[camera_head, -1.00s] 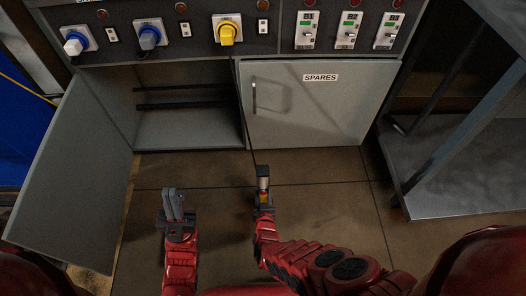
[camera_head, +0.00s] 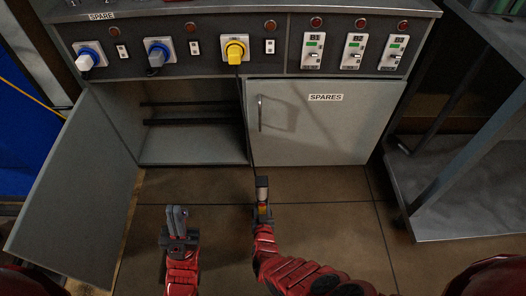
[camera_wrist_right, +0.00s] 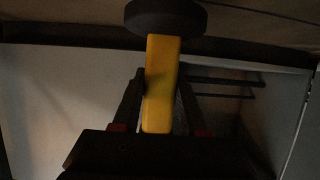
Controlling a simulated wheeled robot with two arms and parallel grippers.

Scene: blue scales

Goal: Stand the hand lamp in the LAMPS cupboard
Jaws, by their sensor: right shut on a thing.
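The hand lamp (camera_head: 263,192) has a dark head, a pale band and a yellow handle. My right gripper (camera_head: 262,212) is shut on the handle, which also shows yellow in the right wrist view (camera_wrist_right: 161,85). The lamp is upright over the floor, in front of the cupboards. An open cupboard (camera_head: 195,148) stands ahead and to its left, its door (camera_head: 75,185) swung out left. I see no LAMPS label. My left gripper (camera_head: 177,217) is empty, its fingers close together, left of the lamp and in front of the open cupboard.
The SPARES cupboard (camera_head: 320,125) is shut, right of the open one. A thin dark cord runs from the yellow plug (camera_head: 236,50) down towards the lamp. Dark rails (camera_head: 190,121) cross inside the open cupboard. A grey metal rack (camera_head: 440,195) stands at the right.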

